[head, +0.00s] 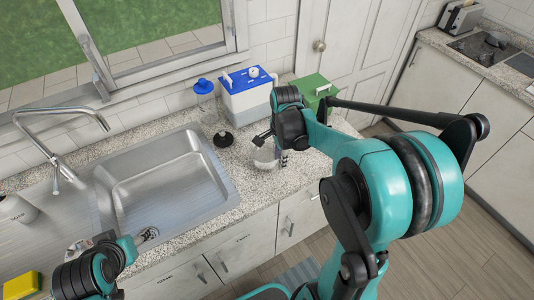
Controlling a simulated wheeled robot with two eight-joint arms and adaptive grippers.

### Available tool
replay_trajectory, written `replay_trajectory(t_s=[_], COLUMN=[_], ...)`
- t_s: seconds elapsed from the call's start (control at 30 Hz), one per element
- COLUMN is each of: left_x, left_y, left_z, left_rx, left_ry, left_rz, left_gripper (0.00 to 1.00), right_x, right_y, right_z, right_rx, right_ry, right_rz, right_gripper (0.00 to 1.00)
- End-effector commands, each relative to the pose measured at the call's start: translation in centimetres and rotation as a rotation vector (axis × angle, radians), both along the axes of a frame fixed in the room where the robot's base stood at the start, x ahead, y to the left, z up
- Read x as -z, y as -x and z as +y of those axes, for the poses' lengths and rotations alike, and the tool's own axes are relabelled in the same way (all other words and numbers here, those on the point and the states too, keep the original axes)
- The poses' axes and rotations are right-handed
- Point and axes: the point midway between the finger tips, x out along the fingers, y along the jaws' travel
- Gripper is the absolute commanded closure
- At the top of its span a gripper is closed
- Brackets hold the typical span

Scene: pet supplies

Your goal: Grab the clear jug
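A small clear vessel (264,158), which looks like the clear jug, stands on the speckled counter right of the sink. My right gripper (270,146) is over it, close to its top, and partly hides it. I cannot tell whether the fingers touch it or how far apart they are. A taller clear container with a blue lid (205,95) stands farther back against the wall. My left gripper (128,240) is low at the left, by the front edge of the sink, and its finger opening is unclear.
A white and blue box (245,98) and a green box (315,92) stand at the back of the counter. A dark round object (223,139) lies beside the sink (165,180). A faucet (60,130) rises at the left. A yellow-green sponge (20,286) is at lower left.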

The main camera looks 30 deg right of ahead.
Motion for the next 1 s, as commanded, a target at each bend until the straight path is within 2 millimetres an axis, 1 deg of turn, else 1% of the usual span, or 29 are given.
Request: replay_trajectory(t_s=[0.03, 0.1, 0.37, 0.63, 0.73, 0.9, 0.93, 0.97, 1.0], left_x=[0.6, 0.9, 1.4, 3.2, 3.3, 3.2, 3.2, 3.2, 3.2], left_y=[0.0, 0.0, 0.0, 0.0, 0.0, 0.0, 0.0, 0.0, 0.0], left_z=[0.0, 0.0, 0.0, 0.0, 0.0, 0.0, 0.0, 0.0, 0.0], left_rx=[0.0, 0.0, 0.0, 0.0, 0.0, 0.0, 0.0, 0.0, 0.0], left_ry=[0.0, 0.0, 0.0, 0.0, 0.0, 0.0, 0.0, 0.0, 0.0], left_rz=[0.0, 0.0, 0.0, 0.0, 0.0, 0.0, 0.0, 0.0, 0.0], left_gripper=[0.46, 0.46, 0.46, 0.46, 0.46, 0.46, 0.46, 0.46, 0.46], right_x=[1.3, 2.2, 3.9, 7.9, 8.5, 8.3, 8.3, 8.3, 8.3], right_y=[-0.1, -0.1, -0.2, -0.3, -0.4, -0.3, -0.3, -0.3, -0.3], right_z=[0.0, 0.0, 0.0, 0.1, 0.1, 0.1, 0.1, 0.1, 0.1], right_rx=[-0.001, -0.002, -0.003, -0.004, -0.004, -0.004, -0.004, -0.004, -0.004], right_ry=[0.0, 0.0, 0.0, 0.0, 0.0, 0.0, 0.0, 0.0, 0.0], right_rz=[0.0, -0.001, -0.001, -0.002, -0.002, -0.002, -0.002, -0.002, -0.002], right_gripper=[0.74, 0.74, 0.74, 0.74, 0.74, 0.74, 0.8, 0.88, 0.98])
